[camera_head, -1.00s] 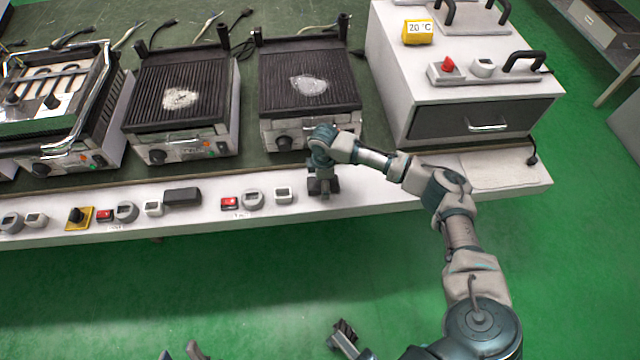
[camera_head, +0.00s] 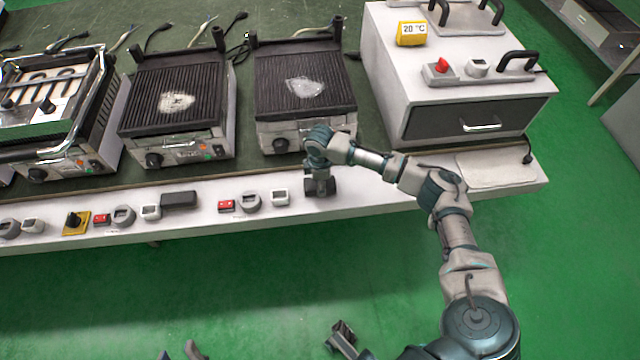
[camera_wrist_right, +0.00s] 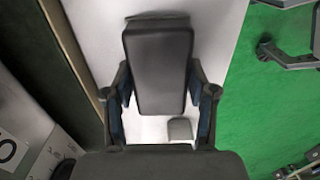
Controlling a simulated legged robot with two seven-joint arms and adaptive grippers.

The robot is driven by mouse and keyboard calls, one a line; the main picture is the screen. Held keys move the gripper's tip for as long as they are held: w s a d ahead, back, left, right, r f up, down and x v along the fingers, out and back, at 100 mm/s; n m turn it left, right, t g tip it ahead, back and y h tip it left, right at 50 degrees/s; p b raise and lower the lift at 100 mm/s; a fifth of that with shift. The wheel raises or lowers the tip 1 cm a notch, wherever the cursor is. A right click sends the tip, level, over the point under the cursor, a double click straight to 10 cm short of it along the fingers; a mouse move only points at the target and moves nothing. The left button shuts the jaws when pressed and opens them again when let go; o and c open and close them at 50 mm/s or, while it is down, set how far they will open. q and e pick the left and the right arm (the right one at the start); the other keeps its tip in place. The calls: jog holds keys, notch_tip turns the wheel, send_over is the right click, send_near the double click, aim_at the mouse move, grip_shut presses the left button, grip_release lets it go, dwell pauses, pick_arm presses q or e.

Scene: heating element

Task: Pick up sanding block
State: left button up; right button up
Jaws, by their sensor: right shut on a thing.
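In the right wrist view a dark grey, flat-topped oblong block (camera_wrist_right: 158,70), which I take for the sanding block, sits between the fingers of my right gripper (camera_wrist_right: 160,100). The gripper is shut on it, a finger on each side. In the head view my right gripper (camera_head: 318,187) is over the white front ledge, below the right-hand grill, and hides most of what it holds. My left gripper (camera_head: 181,352) barely shows at the bottom edge, with two finger tips apart and nothing seen between them.
Several grills (camera_head: 305,90) stand behind. A white oven (camera_head: 470,90) is to the right. Green floor is in front.

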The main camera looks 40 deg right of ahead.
jog(key=shift+r, duration=0.6)
notch_tip(320, 180, up, 2)
jog(key=shift+w+r+p, duration=0.1)
jog(key=shift+r+p, duration=0.15)
jog(key=shift+p, duration=0.55)
jog(key=s+a, duration=0.1)
jog(key=s+a+p, duration=0.2)
jog(key=s+a, duration=0.1)
jog(key=shift+r, duration=0.35)
pick_arm(q)
notch_tip(320, 180, down, 15)
jog(key=a+m+g+y+p, duration=0.1)
jog(key=a+g+y+p, duration=0.1)
jog(key=g, duration=1.2)
jog(key=shift+f+y+p, duration=0.2)
jog(key=shift+y+p, duration=0.2)
jog(key=shift+p, duration=0.35)
pick_arm(e)
jog(key=s+a, duration=0.7)
jog(key=shift+s+a+r, duration=0.15)
jog(key=shift+s+a, duration=0.05)
jog(key=shift+a, duration=0.05)
